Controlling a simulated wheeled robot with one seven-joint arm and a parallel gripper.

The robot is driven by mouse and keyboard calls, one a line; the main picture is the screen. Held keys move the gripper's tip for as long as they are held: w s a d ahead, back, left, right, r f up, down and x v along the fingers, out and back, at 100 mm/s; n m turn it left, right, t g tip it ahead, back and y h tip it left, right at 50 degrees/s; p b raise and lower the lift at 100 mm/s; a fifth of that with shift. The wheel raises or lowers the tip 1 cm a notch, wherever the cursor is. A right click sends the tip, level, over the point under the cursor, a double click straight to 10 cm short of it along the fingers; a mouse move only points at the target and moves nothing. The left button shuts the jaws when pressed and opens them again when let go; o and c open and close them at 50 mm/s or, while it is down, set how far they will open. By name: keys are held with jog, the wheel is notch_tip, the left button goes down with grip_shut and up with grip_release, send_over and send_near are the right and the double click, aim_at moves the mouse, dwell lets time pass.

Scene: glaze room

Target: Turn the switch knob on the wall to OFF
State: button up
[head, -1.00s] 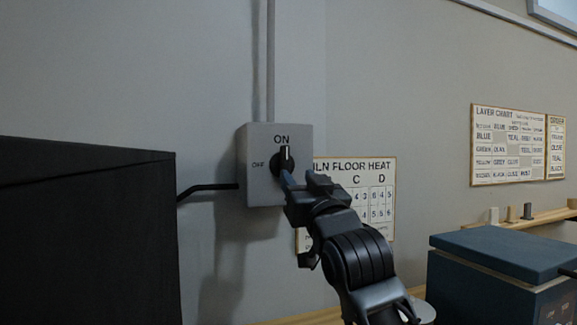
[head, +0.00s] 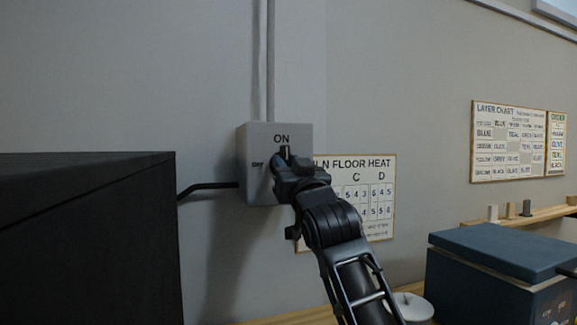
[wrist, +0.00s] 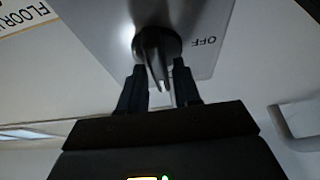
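The grey switch box (head: 258,188) is fixed to the wall, with ON printed above the knob and OFF at its left. The black knob (head: 285,150) points up at ON in the head view, its lower part hidden behind my gripper. In the wrist view the knob (wrist: 154,52) stands out from the box face (wrist: 100,30), with OFF to its right. My gripper (wrist: 158,84) is open, one finger on each side of the knob's handle, with gaps visible. In the head view my gripper (head: 282,165) is right at the knob.
A large black cabinet (head: 90,240) stands at the left, with a dark pipe (head: 207,186) running to the box. A floor heat chart (head: 370,190) hangs right of the box. A blue-grey chest (head: 500,265) and a wall shelf (head: 540,214) are further right.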

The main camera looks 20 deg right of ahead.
grip_shut()
jog(key=shift+n, duration=0.3)
jog(key=n+y, duration=0.2)
jog(key=n, duration=0.1)
jog(key=shift+d+n, duration=0.1)
jog(key=shift+n, duration=0.2)
jog(key=n+g+y, duration=0.1)
jog(key=n, duration=0.4)
jog(key=n+g+y+b, duration=0.1)
jog(key=n+g+y, duration=0.1)
jog(key=n, duration=0.4)
jog(key=n+g+y+b, duration=0.1)
jog(key=n+g+y, duration=0.1)
jog(key=n, duration=0.3)
jog(key=shift+n, duration=0.4)
jog(key=shift+f+n+g, duration=0.1)
jog(key=shift+n+g, duration=0.3)
jog(key=shift+n, duration=0.2)
jog(key=shift+a, duration=0.2)
